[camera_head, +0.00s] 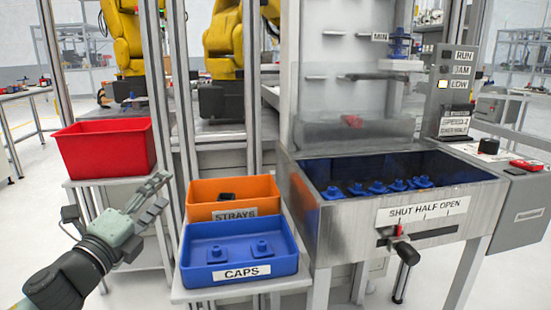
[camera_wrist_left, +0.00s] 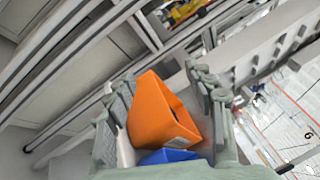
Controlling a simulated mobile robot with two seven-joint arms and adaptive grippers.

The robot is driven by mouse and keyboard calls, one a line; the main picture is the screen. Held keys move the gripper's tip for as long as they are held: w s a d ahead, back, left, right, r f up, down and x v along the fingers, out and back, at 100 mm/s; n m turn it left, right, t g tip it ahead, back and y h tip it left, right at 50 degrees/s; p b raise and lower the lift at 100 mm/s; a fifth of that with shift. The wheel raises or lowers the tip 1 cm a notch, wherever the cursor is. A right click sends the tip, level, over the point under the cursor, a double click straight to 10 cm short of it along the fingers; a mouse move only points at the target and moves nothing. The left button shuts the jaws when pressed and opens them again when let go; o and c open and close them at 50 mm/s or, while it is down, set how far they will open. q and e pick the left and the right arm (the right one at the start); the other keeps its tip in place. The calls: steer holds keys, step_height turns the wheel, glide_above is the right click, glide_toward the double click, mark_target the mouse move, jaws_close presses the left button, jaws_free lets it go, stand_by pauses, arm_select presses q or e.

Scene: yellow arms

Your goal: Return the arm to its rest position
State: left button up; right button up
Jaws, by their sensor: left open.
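My left arm comes in from the lower left in the head view. My left gripper (camera_head: 160,192) is open and empty, raised left of the bins and in front of the red bin's stand. In the left wrist view its two fingers (camera_wrist_left: 165,88) stand apart, with the orange bin (camera_wrist_left: 165,115) showing between them at a distance. A bit of the blue bin (camera_wrist_left: 167,156) shows below it. My right gripper is not in view.
A red bin (camera_head: 104,148) stands at left. The orange STRAYS bin (camera_head: 268,187) holds a dark piece. The blue CAPS bin (camera_head: 195,262) holds two blue caps. At right, a metal hopper (camera_head: 345,215) labelled SHUT HALF OPEN holds several blue caps. A control panel (camera_head: 455,100) stands behind it.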

arm_select(q)
steer(key=s+a+f+n+g+y, duration=0.35)
steer(key=a+f+n+y, duration=0.25)
steer(key=a+f+n, duration=0.4)
steer(key=s+a+f+n+g+y, duration=0.3)
steer(key=s+a+f+n+g, duration=0.15)
steer(key=s+f, duration=0.5)
steer(key=s+a+f+n+g+y, duration=0.3)
steer(key=s+a+f+n+g, duration=0.25)
steer(key=s, duration=0.75)
steer(key=s+d+f+n+g+h, duration=0.1)
steer(key=s+d+f+n+h, duration=0.15)
steer(key=d+f, duration=0.4)
steer(key=s+d+f+n+g+h, duration=0.1)
steer(key=s+d+f+n+h, duration=0.2)
steer(key=d, duration=0.7)
step_height(320, 180, down, 9)
steer(key=w+m+p, duration=0.1)
steer(key=w+p, duration=0.1)
steer(key=p, duration=0.1)
steer(key=shift+w+a+m, duration=0.15)
steer(key=shift+a+m, duration=0.1)
steer(key=shift+m, duration=0.1)
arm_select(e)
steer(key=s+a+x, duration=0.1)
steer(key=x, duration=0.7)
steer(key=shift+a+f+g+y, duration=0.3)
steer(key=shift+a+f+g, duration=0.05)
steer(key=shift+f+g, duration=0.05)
